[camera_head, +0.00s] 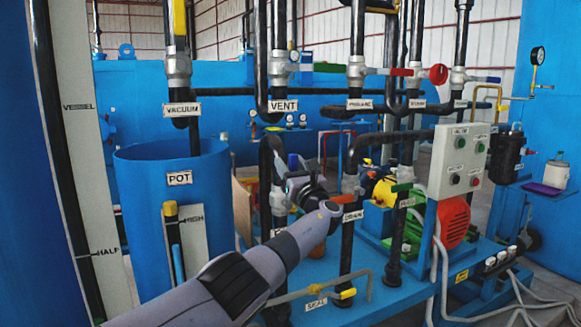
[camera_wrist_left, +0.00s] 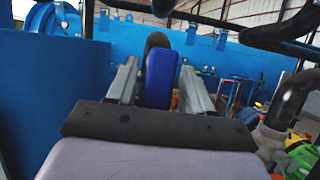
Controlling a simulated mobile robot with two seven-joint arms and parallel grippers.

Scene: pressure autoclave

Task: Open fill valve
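A valve handle with a blue grip (camera_wrist_left: 159,78) fills much of the left wrist view's middle, in front of a dark pipe (camera_wrist_left: 156,42). My left gripper (camera_wrist_left: 160,88) has its two metal fingers apart, one on each side of this grip. A narrow gap shows at the left finger; contact at the right finger cannot be told. In the head view the left gripper (camera_head: 297,180) is at the black pipe below the VENT label, by the blue handle (camera_head: 293,162). The arm hides part of this pipe, and its label is not readable. My right gripper is not in view.
A red handle (camera_head: 396,71) and a green handle (camera_head: 328,68) are on the pipes above. The blue POT tank (camera_head: 170,225) stands at left. A DRAIN pipe (camera_head: 347,240) stands close to the right of the gripper. A control box (camera_head: 460,160) is farther right.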

